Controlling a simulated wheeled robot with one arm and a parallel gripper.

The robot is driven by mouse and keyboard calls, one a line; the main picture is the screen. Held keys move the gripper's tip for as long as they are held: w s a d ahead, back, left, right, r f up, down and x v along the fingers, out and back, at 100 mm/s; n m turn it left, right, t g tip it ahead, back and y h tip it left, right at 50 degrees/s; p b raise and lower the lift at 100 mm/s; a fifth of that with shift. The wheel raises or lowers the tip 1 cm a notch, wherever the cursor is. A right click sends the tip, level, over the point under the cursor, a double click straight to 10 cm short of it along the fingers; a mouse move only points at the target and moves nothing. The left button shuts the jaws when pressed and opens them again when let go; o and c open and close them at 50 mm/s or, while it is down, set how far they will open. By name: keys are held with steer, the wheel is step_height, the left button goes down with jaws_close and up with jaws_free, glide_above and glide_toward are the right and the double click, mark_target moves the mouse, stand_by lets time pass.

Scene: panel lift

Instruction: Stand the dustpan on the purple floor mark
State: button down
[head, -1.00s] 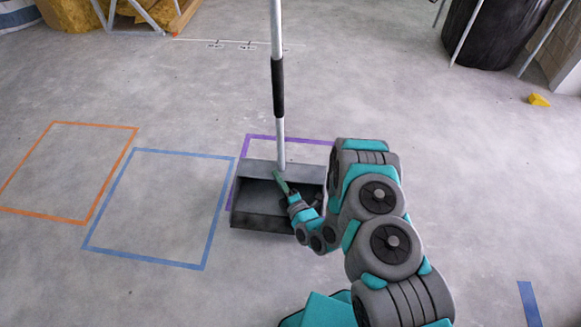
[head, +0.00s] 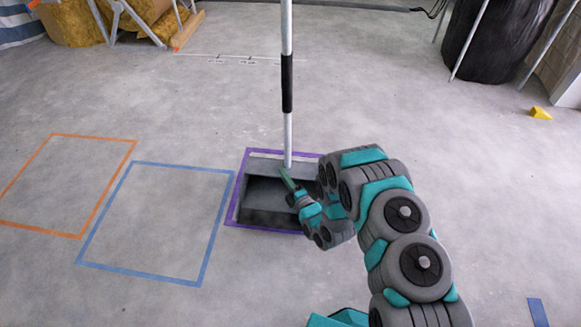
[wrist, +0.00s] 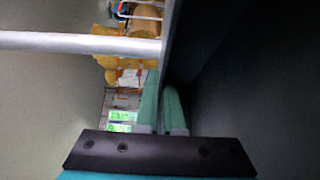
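The dustpan (head: 267,216) is a dark grey open-fronted pan with a tall upright silver handle (head: 287,136) that has a black grip. In the head view it appears within the purple floor mark (head: 231,205), whose line shows along the left, back and front. The right side of the mark is partly hidden by my arm. I cannot tell whether the pan touches the floor. My gripper (head: 288,180) is at the pan's upper right part. In the wrist view its green fingers (wrist: 162,108) are shut on a thin wall of the dustpan (wrist: 215,60).
A blue floor outline (head: 207,243) lies just left of the purple one, and an orange outline (head: 103,205) farther left. Both are empty. A black barrel (head: 495,38) and a yellow block (head: 540,113) are at the right back. The surrounding floor is clear.

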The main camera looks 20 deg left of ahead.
mark_target(293, 163)
steer(key=w, duration=0.5)
steer(key=w+a+b, duration=0.1)
steer(key=w, duration=0.2)
steer(key=shift+w+f, duration=0.15)
steer(key=shift+f, duration=0.25)
steer(key=shift+f+b, duration=0.3)
steer(key=shift+f, duration=1.4)
steer(key=shift+d+f, duration=0.1)
steer(key=c, duration=1)
jaws_free()
steer(key=shift+c, duration=0.2)
steer(key=shift+d, duration=0.25)
steer(key=p+v, duration=0.1)
steer(key=v, duration=1)
steer(key=shift+s+d, duration=0.15)
steer(key=shift+s, duration=0.15)
